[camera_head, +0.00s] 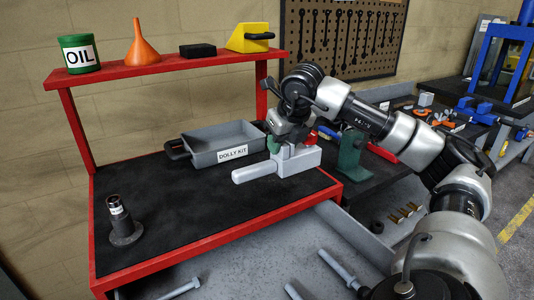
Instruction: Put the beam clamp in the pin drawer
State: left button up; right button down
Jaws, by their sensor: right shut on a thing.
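My right gripper (284,140) is over the right side of the black bench top, pointing down and shut. A small green piece (273,145), which looks like the beam clamp, shows at its fingers, mostly hidden by the gripper. A grey block with a thick round rod (252,172) lies on the bench just below; I cannot tell whether the green piece touches it. The open grey drawer (245,257) below the bench's front edge holds several grey bolt-like pins (338,267) and looks like the pin drawer. My left gripper is not in view.
A grey tray marked DOLLY KIT (233,153) stands left of the gripper. A dark post on a round base (122,222) stands front left. A red shelf (165,66) overhangs the back. A green stand (352,156) is at right. The bench's middle is clear.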

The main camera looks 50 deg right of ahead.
aim_at(295, 263)
jog(key=k, duration=1.5)
